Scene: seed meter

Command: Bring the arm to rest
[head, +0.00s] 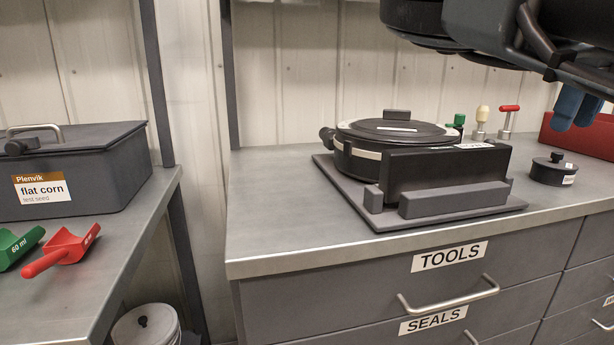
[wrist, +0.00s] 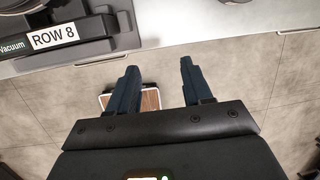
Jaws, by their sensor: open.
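My gripper (head: 577,108) shows at the upper right of the head view, raised above the grey counter (head: 285,215). Its blue fingertips point down, near the red bin at the back right. In the wrist view my gripper (wrist: 158,83) has its two dark blue fingers spread apart with nothing between them. Below the fingers is the tiled floor (wrist: 230,85). My dark arm runs across the top right of the head view.
The seed meter (head: 400,132) stands on a grey base on the counter. A small black lidded pot (head: 553,172) and a red bin (head: 585,138) are at right. A flat corn box (head: 75,175) and red scoop (head: 62,250) sit on the left bench. Counter front left is clear.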

